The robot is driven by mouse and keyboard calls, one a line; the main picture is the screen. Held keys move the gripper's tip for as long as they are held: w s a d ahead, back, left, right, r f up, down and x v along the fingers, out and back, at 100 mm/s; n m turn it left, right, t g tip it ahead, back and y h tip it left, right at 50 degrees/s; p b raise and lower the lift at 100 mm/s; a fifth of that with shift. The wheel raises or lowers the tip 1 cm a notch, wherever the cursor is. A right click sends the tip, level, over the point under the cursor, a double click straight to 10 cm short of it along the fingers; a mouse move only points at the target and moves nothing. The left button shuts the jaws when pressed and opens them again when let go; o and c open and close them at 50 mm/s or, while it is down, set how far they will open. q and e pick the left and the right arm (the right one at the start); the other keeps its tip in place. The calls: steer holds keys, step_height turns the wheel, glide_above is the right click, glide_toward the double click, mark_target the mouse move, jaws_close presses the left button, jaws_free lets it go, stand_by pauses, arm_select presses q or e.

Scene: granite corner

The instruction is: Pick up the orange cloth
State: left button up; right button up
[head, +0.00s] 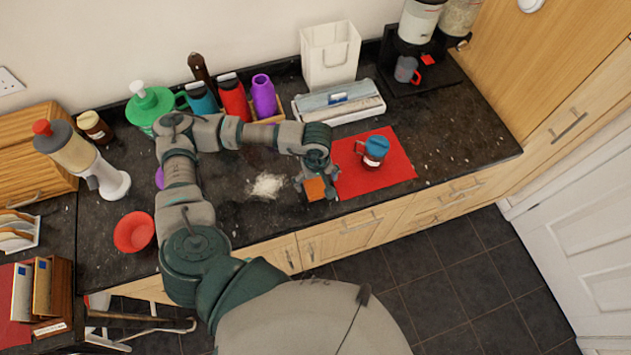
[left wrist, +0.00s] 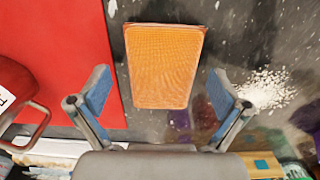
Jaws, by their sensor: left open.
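The orange cloth (head: 315,189) lies flat on the dark granite counter near its front edge, beside the left edge of a red mat. In the left wrist view the cloth (left wrist: 165,65) is a textured orange rectangle, in full view ahead of the fingers. My left gripper (head: 319,182) is over the cloth in the head view and partly covers it. In the left wrist view the left gripper (left wrist: 162,92) is open and empty, with one blue-padded finger on each side of the cloth's near end. My right gripper is not in view.
A blue-lidded jar (head: 373,152) stands on the red mat (head: 398,172). White crumbs (head: 267,186) lie left of the cloth. A red bowl (head: 134,232) is further left. Bottles (head: 233,97), a white bag (head: 330,55) and a coffee machine (head: 415,75) line the wall.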

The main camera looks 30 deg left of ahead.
mark_target(316, 182)
arm_select(q)
steer(key=shift+f, duration=0.1)
steer(key=shift+a, duration=0.3)
steer(key=c, duration=1.2)
steer(key=shift+d, duration=0.1)
steer(key=shift+r, duration=0.6)
step_height(316, 182, up, 2)
steer(key=shift+r+b, duration=0.15)
steer(key=shift+b, duration=0.2)
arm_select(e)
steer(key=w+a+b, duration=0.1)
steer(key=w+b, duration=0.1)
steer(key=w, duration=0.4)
arm_select(q)
steer(key=s+d+p, duration=0.1)
steer(key=s+d, duration=0.2)
steer(key=s, duration=0.1)
steer(key=s+d+r+p, duration=0.1)
steer(key=s+d+p, duration=0.1)
steer(key=s+d, duration=0.2)
steer(key=s+d+p, duration=0.2)
steer(key=s+d, duration=0.1)
steer(key=s, duration=0.1)
steer(key=shift+d+r, duration=0.25)
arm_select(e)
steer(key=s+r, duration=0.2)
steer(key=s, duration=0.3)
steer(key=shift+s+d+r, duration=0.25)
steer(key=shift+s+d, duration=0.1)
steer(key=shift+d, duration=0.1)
